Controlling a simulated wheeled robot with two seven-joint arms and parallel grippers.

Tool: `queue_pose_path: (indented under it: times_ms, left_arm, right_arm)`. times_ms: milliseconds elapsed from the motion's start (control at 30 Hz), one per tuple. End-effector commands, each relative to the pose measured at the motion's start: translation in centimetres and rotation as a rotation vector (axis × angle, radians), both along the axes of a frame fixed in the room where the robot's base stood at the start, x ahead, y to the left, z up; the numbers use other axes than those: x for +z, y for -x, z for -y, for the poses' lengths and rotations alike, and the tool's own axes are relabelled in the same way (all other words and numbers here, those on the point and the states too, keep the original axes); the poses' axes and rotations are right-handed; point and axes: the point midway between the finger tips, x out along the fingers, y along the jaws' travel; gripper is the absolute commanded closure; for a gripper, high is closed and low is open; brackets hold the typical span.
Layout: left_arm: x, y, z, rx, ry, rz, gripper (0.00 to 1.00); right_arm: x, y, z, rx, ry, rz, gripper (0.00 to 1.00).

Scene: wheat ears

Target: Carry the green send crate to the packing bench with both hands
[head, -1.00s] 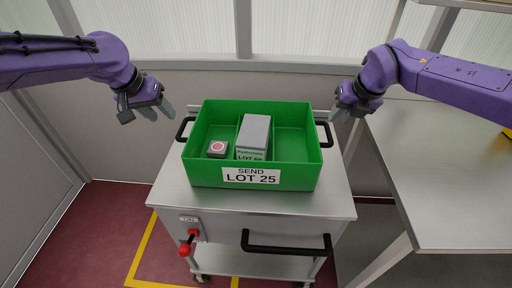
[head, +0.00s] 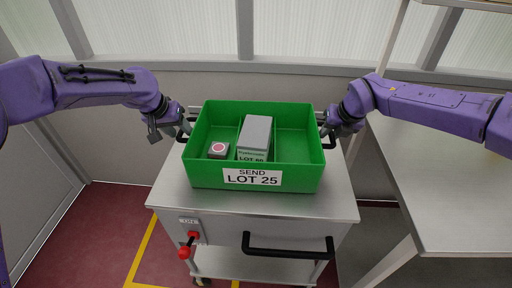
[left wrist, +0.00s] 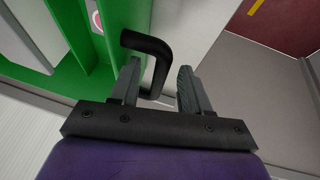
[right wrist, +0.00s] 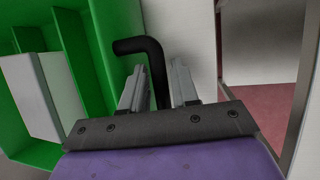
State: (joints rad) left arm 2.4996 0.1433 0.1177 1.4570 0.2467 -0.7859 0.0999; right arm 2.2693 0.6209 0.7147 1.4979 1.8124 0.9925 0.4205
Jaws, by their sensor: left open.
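The green crate (head: 205,173), labelled "SEND LOT 25", stands upright on a metal cart and has a black handle at each side. It holds a grey box (head: 255,133) and a small grey block with a pink disc (head: 218,150). My left gripper (head: 180,128) is at the left handle. In the left wrist view, its open fingers (left wrist: 160,85) stand on both sides of the black handle (left wrist: 150,45). My right gripper (head: 328,125) is at the right handle. In the right wrist view, its fingers (right wrist: 159,85) lie close around that handle (right wrist: 138,45); contact is unclear.
The metal cart (head: 200,205) has a front push bar (head: 288,249) and a red-knobbed lever (head: 185,251). A metal bench (head: 440,205) stands at the right, with a gap between it and the cart. A wall with windows is behind.

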Motion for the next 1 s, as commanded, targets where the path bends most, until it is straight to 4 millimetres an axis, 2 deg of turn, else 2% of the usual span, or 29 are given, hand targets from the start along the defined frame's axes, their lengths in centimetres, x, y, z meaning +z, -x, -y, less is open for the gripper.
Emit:
queue_pose_path:
  times_ms: [200,467,500,567,600,633,1000]
  left_arm:
    - [-1.7,-0.7,0.3,0.0,0.0,0.001,0.53]
    - [-1.8,-0.8,0.4,0.0,0.0,0.001,0.53]
    - [-1.8,-0.8,0.4,0.0,0.0,0.001,0.57]
    - [-1.8,-0.7,0.4,0.0,0.0,0.001,0.76]
    - [-1.8,-0.7,0.4,0.0,0.0,0.001,0.89]
    - [-1.8,-0.7,0.4,0.0,0.0,0.001,0.99]
    - [-1.8,-0.7,0.3,0.001,-0.001,0.001,1.0]
  right_arm:
    - [-1.7,-0.7,-0.3,0.001,0.001,0.0,0.71]
    - [-1.8,-0.8,-0.3,0.001,0.0,0.0,0.71]
    - [-1.8,-0.8,-0.3,0.001,0.0,0.0,0.74]
    - [-1.8,-0.8,-0.3,0.001,0.0,0.0,0.93]
    - [-1.8,-0.8,-0.3,0.001,0.0,0.0,1.0]
    - [-1.8,-0.8,-0.3,0.001,0.0,0.0,1.0]
    - [-1.8,-0.8,-0.3,0.0,0.0,0.001,1.0]
